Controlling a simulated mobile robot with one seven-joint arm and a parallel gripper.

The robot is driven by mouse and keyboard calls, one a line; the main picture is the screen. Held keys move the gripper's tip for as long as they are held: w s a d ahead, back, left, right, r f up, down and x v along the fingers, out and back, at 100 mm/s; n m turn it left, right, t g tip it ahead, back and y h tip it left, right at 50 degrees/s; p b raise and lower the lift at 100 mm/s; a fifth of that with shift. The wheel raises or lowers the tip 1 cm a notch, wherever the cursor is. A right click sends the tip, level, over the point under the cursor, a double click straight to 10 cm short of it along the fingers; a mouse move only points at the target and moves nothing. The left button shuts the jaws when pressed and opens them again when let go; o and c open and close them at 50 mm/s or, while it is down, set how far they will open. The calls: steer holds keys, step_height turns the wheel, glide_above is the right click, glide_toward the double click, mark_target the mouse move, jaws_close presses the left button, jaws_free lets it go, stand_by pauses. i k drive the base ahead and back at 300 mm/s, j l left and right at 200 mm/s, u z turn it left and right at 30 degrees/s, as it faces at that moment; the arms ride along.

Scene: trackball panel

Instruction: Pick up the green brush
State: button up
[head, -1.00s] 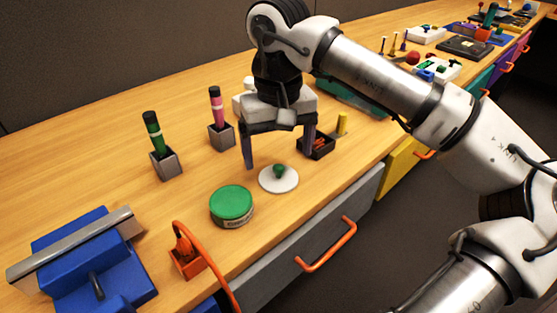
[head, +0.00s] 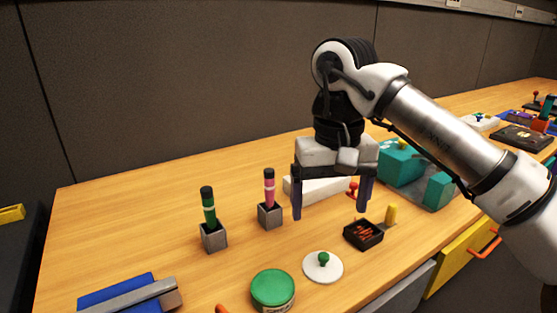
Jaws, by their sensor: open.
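The green brush (head: 209,209) looks like a thick green stick with a black top and a pale band. It stands upright in a small grey holder (head: 214,237) on the wooden bench, left of my gripper. My gripper (head: 330,212) points down with its two dark fingers wide apart and nothing between them. It hangs over the bench, right of the pink brush and behind the white disc. Its height above the bench is hard to tell.
A similar pink brush (head: 269,187) stands in a grey holder (head: 270,215) between the green brush and my gripper. A black tray (head: 363,235), white disc with green knob (head: 323,267) and green-lidded tin (head: 272,288) are nearby. Bench left of the green brush is clear.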

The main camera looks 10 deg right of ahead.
mark_target(208, 204)
steer(key=k, duration=1)
